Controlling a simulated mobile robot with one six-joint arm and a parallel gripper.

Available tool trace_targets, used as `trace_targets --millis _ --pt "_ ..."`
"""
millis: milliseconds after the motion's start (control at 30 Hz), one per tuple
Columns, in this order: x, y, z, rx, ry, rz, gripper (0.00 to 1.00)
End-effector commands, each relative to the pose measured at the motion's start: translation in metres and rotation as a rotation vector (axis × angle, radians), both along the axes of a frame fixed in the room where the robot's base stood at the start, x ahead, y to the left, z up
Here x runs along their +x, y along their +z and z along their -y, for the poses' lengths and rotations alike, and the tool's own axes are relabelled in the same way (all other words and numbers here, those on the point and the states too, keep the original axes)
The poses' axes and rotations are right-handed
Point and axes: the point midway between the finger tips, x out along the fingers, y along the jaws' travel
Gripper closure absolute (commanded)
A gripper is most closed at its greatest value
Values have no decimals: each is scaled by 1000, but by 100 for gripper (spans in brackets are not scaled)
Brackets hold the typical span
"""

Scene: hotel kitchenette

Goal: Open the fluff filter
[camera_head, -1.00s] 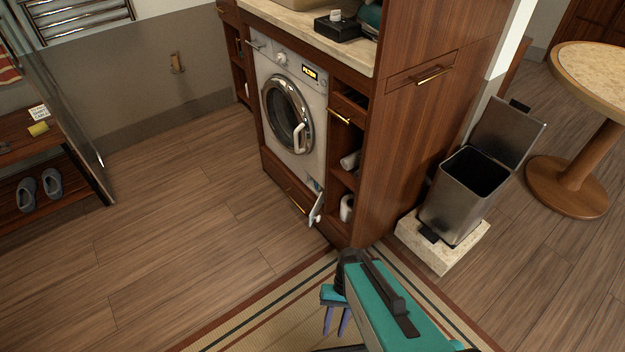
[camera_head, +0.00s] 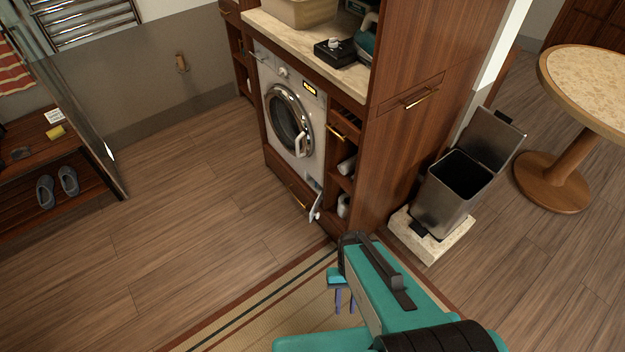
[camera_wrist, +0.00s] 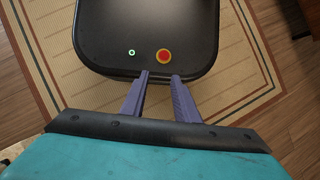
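The white front-loading washing machine (camera_head: 312,128) stands under the counter, with its round door (camera_head: 288,121) shut and a lit display. Low at its right corner, a small pale flap (camera_head: 315,212) sticks out at an angle, as if swung open. It looks like the fluff filter cover, but it is too small to tell what lies behind it. My gripper (camera_head: 345,308) hangs over the striped rug, in front of the cabinet and well apart from the flap. In the wrist view its two purple fingers (camera_wrist: 159,77) are spread with nothing between them.
A steel pedal bin (camera_head: 455,190) with its lid up stands on a stone slab right of the cabinet. A round table (camera_head: 555,180) is at the right. A shoe bench (camera_head: 85,200) with slippers is at the left. The wooden floor before the machine is clear.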

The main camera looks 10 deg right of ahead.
Motion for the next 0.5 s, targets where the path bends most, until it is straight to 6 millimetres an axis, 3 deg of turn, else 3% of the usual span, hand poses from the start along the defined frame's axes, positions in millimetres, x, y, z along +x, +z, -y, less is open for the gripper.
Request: trace_targets --millis 33,100,500 --pt "-1 17 2 -5 5 1 72" --pt "-2 27 4 -13 14 4 72" --pt "-7 74 17 -50 49 13 72"
